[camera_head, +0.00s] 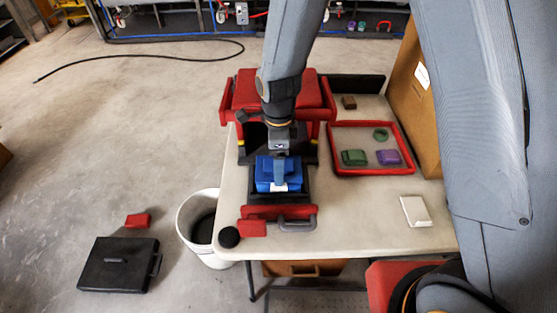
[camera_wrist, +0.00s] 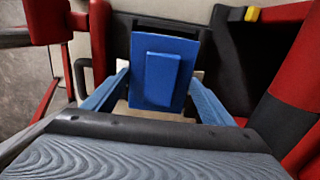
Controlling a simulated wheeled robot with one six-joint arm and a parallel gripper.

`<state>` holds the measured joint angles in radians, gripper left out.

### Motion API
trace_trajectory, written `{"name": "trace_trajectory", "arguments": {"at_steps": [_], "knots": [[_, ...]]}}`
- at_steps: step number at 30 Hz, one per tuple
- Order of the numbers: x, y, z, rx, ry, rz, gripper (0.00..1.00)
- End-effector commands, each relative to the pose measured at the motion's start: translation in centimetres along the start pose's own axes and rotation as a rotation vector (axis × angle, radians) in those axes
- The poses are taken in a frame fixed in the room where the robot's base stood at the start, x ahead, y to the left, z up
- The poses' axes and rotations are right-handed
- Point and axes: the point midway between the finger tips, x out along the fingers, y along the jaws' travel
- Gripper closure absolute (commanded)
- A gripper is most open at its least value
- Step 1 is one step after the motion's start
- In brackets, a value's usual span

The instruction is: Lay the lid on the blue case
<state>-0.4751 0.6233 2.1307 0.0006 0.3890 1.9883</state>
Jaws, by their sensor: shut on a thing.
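My gripper (camera_head: 280,180) points down over the front of the table. Its two blue-grey fingers (camera_wrist: 158,82) press on opposite sides of a flat blue lid (camera_wrist: 146,92) with a raised block on top. Blue surfaces of the lid and the blue case (camera_head: 262,184) run together below my gripper in the head view, inside a dark holder (camera_head: 308,190). I cannot tell where lid and case meet or whether they touch. A pale patch shows under the lid's front edge. The case is mostly hidden in the wrist view.
Red clamp-like parts (camera_head: 258,212) stand in front of the holder; a large red box (camera_head: 306,92) stands behind. A red-rimmed tray (camera_head: 364,173) with green and purple pieces lies right. A white block (camera_head: 416,211) is near the right edge. A white bucket (camera_head: 188,232) stands left.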

Motion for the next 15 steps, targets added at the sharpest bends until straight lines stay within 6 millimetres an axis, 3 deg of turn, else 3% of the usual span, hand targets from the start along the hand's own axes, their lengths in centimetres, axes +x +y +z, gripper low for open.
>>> {"name": "trace_trajectory", "arguments": {"at_steps": [11,12,15], "knots": [[0.0,-0.03,0.01,0.0,0.0,-0.001,0.44],[0.0,-0.03,0.01,0.0,0.0,-0.001,0.18],[-0.01,-0.04,0.02,0.0,0.0,-0.001,0.01]]}}
